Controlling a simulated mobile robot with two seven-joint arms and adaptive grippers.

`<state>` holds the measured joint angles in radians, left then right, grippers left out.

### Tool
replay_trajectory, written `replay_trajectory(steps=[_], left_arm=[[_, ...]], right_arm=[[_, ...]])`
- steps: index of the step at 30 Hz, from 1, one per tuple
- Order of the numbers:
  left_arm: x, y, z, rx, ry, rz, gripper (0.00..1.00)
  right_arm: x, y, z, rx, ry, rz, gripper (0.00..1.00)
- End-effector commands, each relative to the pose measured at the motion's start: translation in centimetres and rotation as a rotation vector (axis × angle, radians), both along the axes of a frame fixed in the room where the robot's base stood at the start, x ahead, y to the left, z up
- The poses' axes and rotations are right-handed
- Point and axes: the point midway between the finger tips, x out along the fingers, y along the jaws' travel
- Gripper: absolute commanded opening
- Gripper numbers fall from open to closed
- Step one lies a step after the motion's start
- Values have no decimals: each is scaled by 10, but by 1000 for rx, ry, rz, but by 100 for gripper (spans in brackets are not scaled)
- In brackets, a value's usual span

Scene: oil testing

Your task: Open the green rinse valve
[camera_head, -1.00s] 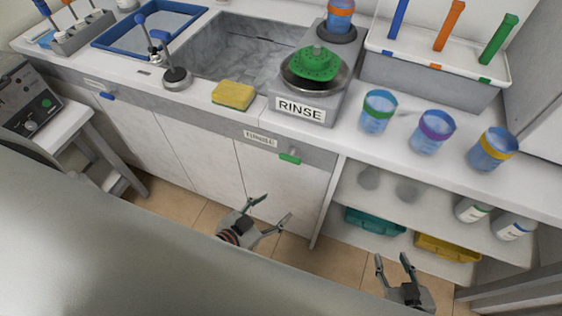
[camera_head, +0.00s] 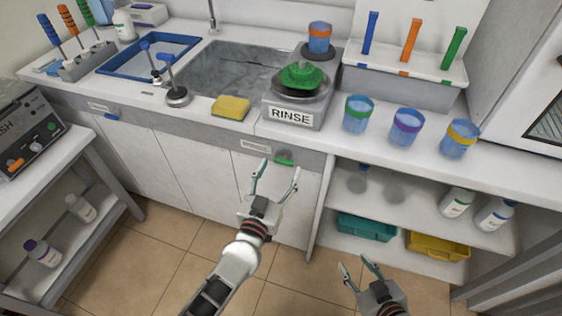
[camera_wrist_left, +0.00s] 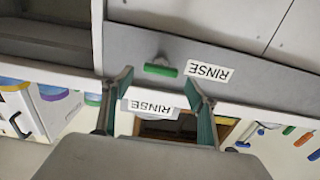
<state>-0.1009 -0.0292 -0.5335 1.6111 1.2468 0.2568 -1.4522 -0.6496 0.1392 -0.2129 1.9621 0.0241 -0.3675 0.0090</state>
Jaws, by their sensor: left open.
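The green rinse valve handle (camera_head: 284,157) is on the grey front panel under the counter, right of a small label (camera_head: 255,147). In the left wrist view the green handle (camera_wrist_left: 160,70) lies crosswise just beyond the fingertips, beside an upside-down RINSE label (camera_wrist_left: 209,71). My left gripper (camera_head: 280,170) is open and empty, just in front of and below the handle, with its fingers pointing at the panel. I see no clear contact. My right gripper (camera_head: 355,264) is open and empty, low in front of the shelves.
The counter holds the RINSE unit (camera_head: 293,117) with a green top, a yellow sponge (camera_head: 231,107) and several cups. A blue valve handle (camera_head: 112,116) is further left on the panel. Open shelves with bins and bottles are at the right. A side cart (camera_head: 75,165) stands left.

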Motion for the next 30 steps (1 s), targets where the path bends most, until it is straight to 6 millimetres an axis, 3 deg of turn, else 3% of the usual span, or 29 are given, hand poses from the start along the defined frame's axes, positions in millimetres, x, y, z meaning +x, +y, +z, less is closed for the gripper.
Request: replay_trajectory(steps=[9, 20, 24, 30], left_arm=[[38, -13, -1, 0, 1, -1, 58], [43, -14, -1, 0, 1, 0, 58], [43, -14, -1, 0, 1, -1, 22], [43, -14, -1, -1, 1, -1, 19]], right_arm=[[-1, 0, -9, 0, 4, 0, 40], [-1, 0, -9, -1, 4, 0, 40], [-1, -1, -9, -1, 4, 0, 40], [-1, 0, -9, -1, 4, 0, 40]])
